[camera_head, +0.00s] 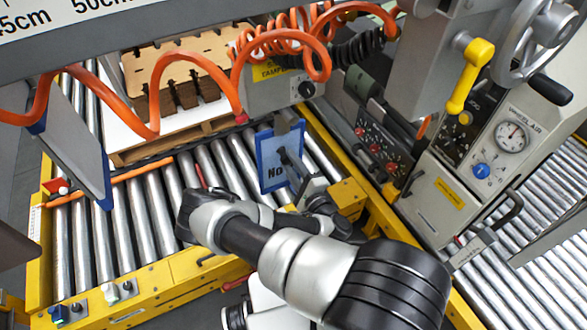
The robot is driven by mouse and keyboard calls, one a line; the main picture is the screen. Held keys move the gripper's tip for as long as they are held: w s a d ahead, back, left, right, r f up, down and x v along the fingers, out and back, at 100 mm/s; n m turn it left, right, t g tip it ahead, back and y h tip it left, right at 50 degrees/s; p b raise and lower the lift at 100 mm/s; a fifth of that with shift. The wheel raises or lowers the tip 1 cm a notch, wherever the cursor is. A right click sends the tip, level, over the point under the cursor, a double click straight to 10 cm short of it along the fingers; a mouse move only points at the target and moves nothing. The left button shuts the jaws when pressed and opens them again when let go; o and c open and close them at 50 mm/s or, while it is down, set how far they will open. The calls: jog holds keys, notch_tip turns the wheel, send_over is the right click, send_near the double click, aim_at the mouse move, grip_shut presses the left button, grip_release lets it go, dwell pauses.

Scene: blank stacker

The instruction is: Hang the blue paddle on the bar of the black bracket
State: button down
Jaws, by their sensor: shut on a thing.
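The blue paddle (268,167) is a flat plate with a blue border, a paler middle and dark lettering that starts "NO". It stands roughly upright above the rollers, in the middle of the camera view. My gripper (287,157) is shut on the paddle, at its right side, and partly covers its face and lettering. A dark grey piece (288,119) shows at the paddle's top edge; it may be part of the black bracket, but I cannot tell whether the paddle touches or hangs on it.
Metal rollers (145,215) in a yellow frame (190,268) lie below. Orange coiled hoses (195,60) hang above. A grey control box (275,88) is behind the paddle. A gauge panel (480,165) with a yellow lever (470,75) stands at right.

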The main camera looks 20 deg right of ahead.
aim_at(282, 150)
jog(key=shift+w+a+b, duration=0.2)
jog(key=shift+w+b, duration=0.3)
jog(key=shift+w, duration=0.5)
jog(key=shift+w+a+b, duration=0.2)
jog(key=shift+w+b, duration=0.35)
jog(key=shift+w, duration=0.5)
jog(key=shift+w+a+b, duration=0.2)
jog(key=shift+w+b, duration=0.3)
jog(key=shift+w, duration=0.5)
jog(key=shift+f+b, duration=0.45)
jog(key=shift+f, duration=0.65)
